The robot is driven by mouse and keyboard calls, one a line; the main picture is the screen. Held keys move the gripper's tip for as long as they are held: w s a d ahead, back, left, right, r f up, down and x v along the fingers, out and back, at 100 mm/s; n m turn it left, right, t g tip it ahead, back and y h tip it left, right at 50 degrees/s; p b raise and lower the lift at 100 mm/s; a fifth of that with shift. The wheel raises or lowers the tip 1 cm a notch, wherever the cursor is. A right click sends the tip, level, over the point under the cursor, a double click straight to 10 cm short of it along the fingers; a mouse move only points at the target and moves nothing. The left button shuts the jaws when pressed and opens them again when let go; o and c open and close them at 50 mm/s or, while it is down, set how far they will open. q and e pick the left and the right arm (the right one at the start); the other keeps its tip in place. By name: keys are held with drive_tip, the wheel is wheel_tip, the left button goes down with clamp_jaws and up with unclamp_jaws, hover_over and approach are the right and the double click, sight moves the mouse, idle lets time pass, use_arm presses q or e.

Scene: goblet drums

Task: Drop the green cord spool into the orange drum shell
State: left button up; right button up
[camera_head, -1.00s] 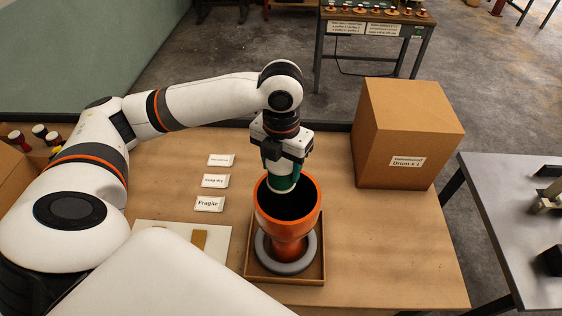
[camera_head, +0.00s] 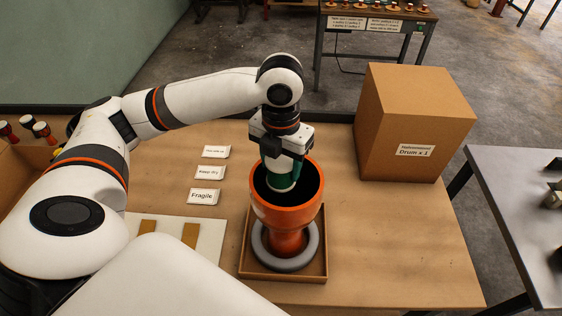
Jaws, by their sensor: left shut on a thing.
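The orange drum shell (camera_head: 288,221) stands upright with its dark open mouth facing up. Its foot sits in a grey ring (camera_head: 262,247) inside a shallow brown tray (camera_head: 322,268) on the table. My left gripper (camera_head: 283,160) points down and is shut on the green cord spool (camera_head: 280,181), a green cylinder with pale ends. The spool is over the mouth, towards its back left, and its lower end appears at or just inside the rim. The exact depth is hard to tell. My right gripper is not in view.
A large cardboard box (camera_head: 415,120) stands right of the drum. Small white label cards (camera_head: 204,196) lie left of it. The table (camera_head: 400,250) is clear at front right.

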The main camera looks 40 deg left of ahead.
sight(281, 159)
use_arm(q)
drive_tip(key=o, duration=1.1)
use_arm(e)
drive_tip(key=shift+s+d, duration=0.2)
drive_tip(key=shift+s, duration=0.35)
use_arm(q)
drive_tip(key=shift+r, duration=0.15)
drive_tip(key=shift+r, duration=0.35)
wheel_tip(281, 159, up, 11)
drive_tip(key=shift+r, duration=0.1)
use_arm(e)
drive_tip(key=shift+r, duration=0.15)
